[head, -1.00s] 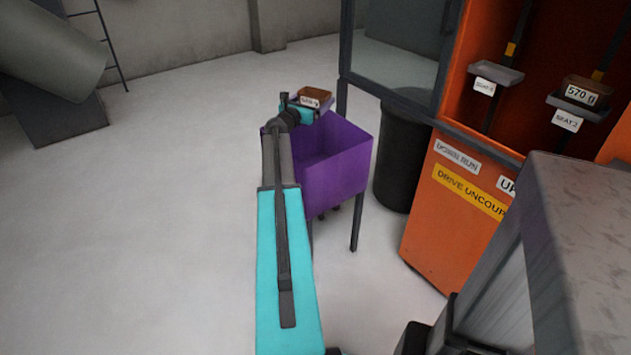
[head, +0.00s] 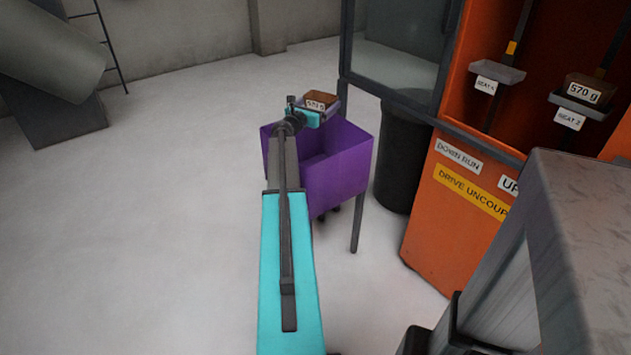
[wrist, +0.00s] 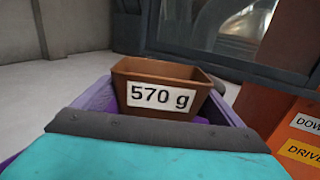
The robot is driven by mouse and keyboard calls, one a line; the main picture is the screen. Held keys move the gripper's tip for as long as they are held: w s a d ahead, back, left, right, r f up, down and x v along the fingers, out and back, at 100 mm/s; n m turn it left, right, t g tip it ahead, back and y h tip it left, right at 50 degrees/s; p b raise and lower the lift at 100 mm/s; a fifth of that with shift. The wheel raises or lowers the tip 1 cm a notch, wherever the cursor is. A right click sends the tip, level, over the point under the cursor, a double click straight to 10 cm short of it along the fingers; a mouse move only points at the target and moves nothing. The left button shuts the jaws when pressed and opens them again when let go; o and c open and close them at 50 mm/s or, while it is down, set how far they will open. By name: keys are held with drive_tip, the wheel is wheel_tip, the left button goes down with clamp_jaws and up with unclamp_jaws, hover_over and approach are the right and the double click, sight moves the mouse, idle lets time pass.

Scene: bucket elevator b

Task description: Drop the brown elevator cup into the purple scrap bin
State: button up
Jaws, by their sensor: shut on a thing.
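The brown elevator cup (head: 321,99) bears a white label and is at the far end of my arm in the head view. In the wrist view the cup (wrist: 160,87) is upright, its label reading "570 g". My gripper (head: 318,113) is shut on the cup; its fingers are mostly hidden in both views. The purple scrap bin (head: 339,178) stands on legs below the gripper, its top open. The cup appears above the bin's back part. In the wrist view the bin's purple rim (wrist: 100,97) shows around and below the cup.
An orange elevator housing (head: 440,220) stands to the right, with another brown cup (head: 590,90) labelled "570 g" on a seat inside. A dark round barrel (head: 398,155) stands between bin and housing. A glass-panelled door (head: 395,60) is behind. Floor on the left is clear.

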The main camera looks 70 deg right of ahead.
drive_tip(key=shift+f+b, duration=1.35)
drive_tip(key=shift+f, duration=0.65)
drive_tip(key=o, duration=1.3)
drive_tip(key=shift+f, duration=0.1)
drive_tip(key=shift+a, duration=0.15)
drive_tip(key=a, duration=0.4)
drive_tip(key=w+a, duration=0.1)
drive_tip(key=a, duration=0.4)
drive_tip(key=w+a, duration=0.1)
drive_tip(key=a, duration=0.3)
drive_tip(key=shift+w+a, duration=0.15)
drive_tip(key=shift+a, duration=0.05)
